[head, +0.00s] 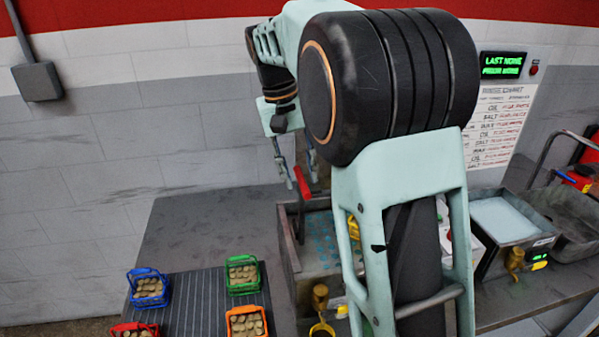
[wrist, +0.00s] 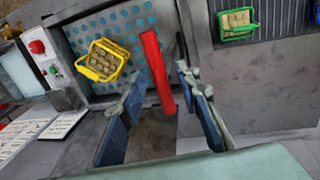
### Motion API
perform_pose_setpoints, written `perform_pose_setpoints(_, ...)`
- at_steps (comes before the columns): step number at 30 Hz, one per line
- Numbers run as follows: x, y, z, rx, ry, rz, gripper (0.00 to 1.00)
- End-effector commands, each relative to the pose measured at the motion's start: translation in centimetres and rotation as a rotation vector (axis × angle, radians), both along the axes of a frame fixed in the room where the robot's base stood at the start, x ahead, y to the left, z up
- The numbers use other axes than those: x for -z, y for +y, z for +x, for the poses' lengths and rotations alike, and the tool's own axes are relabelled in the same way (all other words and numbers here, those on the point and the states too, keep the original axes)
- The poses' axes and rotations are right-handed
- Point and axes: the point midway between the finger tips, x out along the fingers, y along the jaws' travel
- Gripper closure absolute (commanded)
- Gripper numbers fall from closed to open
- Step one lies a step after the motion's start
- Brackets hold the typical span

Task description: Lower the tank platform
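The tank (head: 290,250) stands on the bench, partly hidden behind my arm. Its platform (head: 318,240), a grey plate with blue dots, shows inside the rim; it also shows in the wrist view (wrist: 128,30). A yellow basket (wrist: 103,60) of brown pieces sits on the platform. A red lever handle (head: 303,186) rises at the tank's back left side; it fills the middle of the wrist view (wrist: 157,70). My gripper (head: 298,163) is open at the handle. In the wrist view its blue-padded fingers (wrist: 162,82) are on either side of the handle, with gaps visible.
Green (head: 243,274), blue (head: 149,288), orange (head: 246,322) and red (head: 134,330) baskets stand on a ribbed mat left of the tank. Another tank (head: 503,222) with pale liquid stands at right. The bench (head: 195,230) behind the mat is clear.

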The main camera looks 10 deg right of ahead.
Motion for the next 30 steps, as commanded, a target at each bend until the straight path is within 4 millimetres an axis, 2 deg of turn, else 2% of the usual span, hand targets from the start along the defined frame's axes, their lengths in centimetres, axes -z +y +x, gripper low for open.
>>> perform_pose_setpoints(5,0.0,0.0,0.0,0.0,0.0,0.0,0.71)
perform_pose_setpoints(13,0.0,0.0,0.0,0.0,0.0,0.0,1.0)
perform_pose_setpoints(24,0.2,0.0,0.0,0.0,0.0,0.0,1.0)
perform_pose_setpoints(26,0.9,0.0,0.0,0.0,0.001,0.0,1.0)
perform_pose_setpoints(30,4.0,0.0,-0.1,0.0,0.004,-0.001,1.0)
